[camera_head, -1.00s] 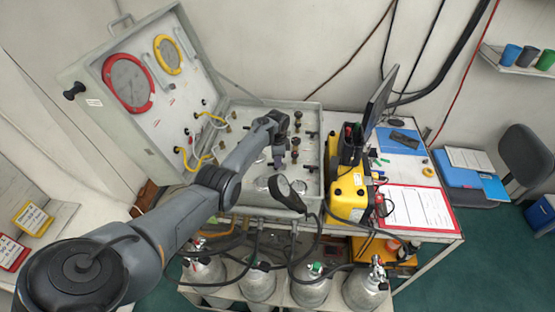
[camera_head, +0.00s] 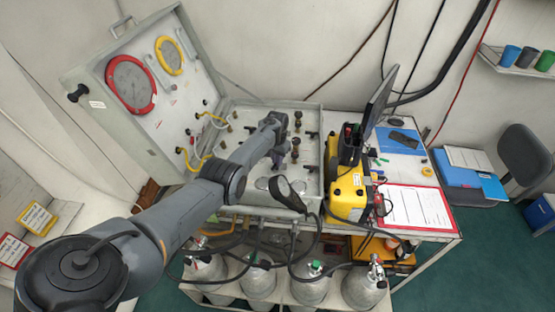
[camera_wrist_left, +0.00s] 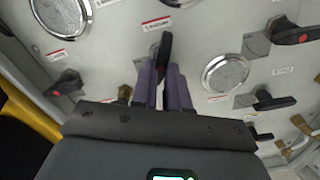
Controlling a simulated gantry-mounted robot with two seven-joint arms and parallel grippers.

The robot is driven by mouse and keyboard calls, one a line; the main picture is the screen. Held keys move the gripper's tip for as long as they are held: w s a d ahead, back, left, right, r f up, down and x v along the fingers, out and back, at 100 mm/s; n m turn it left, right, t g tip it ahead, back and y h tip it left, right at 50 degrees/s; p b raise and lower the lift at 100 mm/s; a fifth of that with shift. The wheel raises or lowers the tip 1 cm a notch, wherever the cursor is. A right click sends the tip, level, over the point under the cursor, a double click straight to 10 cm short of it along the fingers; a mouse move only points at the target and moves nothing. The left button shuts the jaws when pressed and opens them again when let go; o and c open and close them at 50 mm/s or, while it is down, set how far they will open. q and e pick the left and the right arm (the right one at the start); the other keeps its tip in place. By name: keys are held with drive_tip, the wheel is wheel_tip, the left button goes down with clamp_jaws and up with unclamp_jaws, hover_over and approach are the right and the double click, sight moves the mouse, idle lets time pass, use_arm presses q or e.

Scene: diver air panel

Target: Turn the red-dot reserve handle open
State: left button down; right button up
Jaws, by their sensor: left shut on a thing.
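My left gripper (camera_wrist_left: 163,85) has two purple-grey fingers, which are shut on a black lever handle (camera_wrist_left: 164,50) on the grey panel (camera_wrist_left: 115,65). The handle points up between the fingers in the left wrist view. Other black handles with red marks sit at upper right (camera_wrist_left: 297,35), left (camera_wrist_left: 65,84) and right (camera_wrist_left: 270,101). My right gripper is not in view.
Round gauges (camera_wrist_left: 225,73) and brass fittings (camera_wrist_left: 125,93) surround the held handle. The raised case lid (camera_head: 150,90) stands at the left. A yellow unit (camera_head: 348,193) and a monitor (camera_head: 381,97) stand right of the panel. Gas cylinders (camera_head: 310,287) stand below.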

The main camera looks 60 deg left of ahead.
use_arm(q)
drive_tip(key=n, duration=0.3)
drive_tip(key=shift+a, duration=0.1)
drive_tip(key=shift+n, duration=0.7)
drive_tip(key=c, duration=1.1)
unclamp_jaws()
drive_tip(key=shift+r, duration=0.1)
